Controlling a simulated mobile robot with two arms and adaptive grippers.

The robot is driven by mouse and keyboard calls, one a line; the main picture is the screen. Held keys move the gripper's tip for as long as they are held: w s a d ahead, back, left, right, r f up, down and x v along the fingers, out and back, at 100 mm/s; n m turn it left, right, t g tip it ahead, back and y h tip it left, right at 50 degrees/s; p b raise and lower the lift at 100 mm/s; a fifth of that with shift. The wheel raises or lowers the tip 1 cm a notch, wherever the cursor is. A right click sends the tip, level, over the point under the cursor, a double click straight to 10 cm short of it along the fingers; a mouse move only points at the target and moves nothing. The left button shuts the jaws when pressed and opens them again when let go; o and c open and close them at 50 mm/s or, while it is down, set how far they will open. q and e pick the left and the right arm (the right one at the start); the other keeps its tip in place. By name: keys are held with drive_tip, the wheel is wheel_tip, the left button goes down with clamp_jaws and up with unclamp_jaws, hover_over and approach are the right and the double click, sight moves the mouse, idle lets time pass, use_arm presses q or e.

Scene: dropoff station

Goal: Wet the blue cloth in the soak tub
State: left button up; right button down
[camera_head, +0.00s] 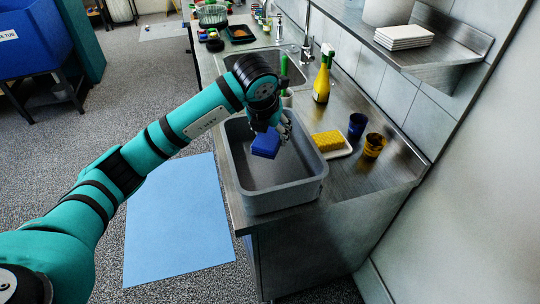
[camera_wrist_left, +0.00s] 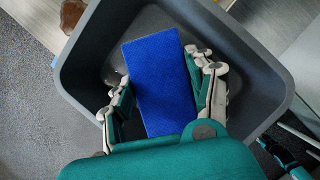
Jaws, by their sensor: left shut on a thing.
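The blue cloth (camera_head: 265,144) is a folded blue block. My left gripper (camera_head: 278,130) is shut on it and holds it over the inside of the grey soak tub (camera_head: 291,199). In the left wrist view the cloth (camera_wrist_left: 158,75) lies between the two fingers of the gripper (camera_wrist_left: 160,95), with the tub's walls (camera_wrist_left: 80,85) around it. The tub stands at the near end of the steel counter. How high the cloth is above the tub's floor is hard to tell, and no water surface shows clearly.
Right of the tub, a yellow sponge (camera_head: 328,140) lies on a white tray (camera_head: 345,152), near a blue cup (camera_head: 357,125) and a yellow-and-dark cup (camera_head: 374,146). A yellow bottle (camera_head: 322,82) stands behind, near the sink (camera_head: 263,60). A wall shelf (camera_head: 440,50) overhangs the counter.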

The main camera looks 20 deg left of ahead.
sight(271, 132)
use_arm(q)
drive_tip(key=shift+r+p, duration=0.8)
drive_tip(key=shift+r, duration=1)
idle(0.8)
drive_tip(key=shift+r+p, duration=0.9)
drive_tip(key=shift+r, duration=1.15)
drive_tip(key=shift+f, duration=0.1)
